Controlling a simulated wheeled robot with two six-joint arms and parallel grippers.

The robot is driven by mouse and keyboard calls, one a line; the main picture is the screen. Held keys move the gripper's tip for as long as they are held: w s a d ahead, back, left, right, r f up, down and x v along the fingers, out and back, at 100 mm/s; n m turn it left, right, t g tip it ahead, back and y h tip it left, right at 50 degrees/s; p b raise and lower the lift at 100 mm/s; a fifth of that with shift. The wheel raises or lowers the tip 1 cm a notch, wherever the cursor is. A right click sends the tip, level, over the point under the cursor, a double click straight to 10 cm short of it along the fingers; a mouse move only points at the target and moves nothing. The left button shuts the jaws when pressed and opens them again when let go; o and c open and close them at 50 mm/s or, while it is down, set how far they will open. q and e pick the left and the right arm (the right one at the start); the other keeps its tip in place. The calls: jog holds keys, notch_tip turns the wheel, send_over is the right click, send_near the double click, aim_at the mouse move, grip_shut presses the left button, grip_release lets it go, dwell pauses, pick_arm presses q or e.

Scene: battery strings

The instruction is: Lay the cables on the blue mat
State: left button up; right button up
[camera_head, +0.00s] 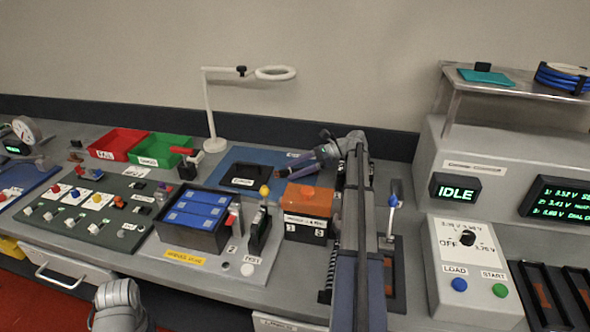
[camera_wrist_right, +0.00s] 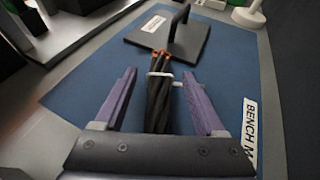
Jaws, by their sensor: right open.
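The blue mat (camera_head: 268,158) lies at the back middle of the bench and fills much of the wrist view (camera_wrist_right: 105,85). A bundle of black cables (camera_wrist_right: 158,100) with copper-orange ends and a white tie lies lengthwise between the purple fingers of my right gripper (camera_wrist_right: 159,74). The fingers are open, with a gap on each side of the bundle. I cannot tell whether the bundle touches the mat. In the head view my right gripper (camera_head: 317,158) is over the mat's right part, and the bundle is hard to make out.
A black plate with a handle (camera_wrist_right: 192,45) lies on the mat just beyond the cables. The orange-topped box (camera_head: 306,195) and the blue battery case (camera_head: 196,215) stand in front of the mat. Red (camera_head: 117,143) and green (camera_head: 163,149) bins stand left, beside a lamp (camera_head: 213,120).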

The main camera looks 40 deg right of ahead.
aim_at(295, 169)
notch_tip(295, 169, up, 10)
jog(key=p, duration=0.9)
jog(key=shift+p, duration=0.4)
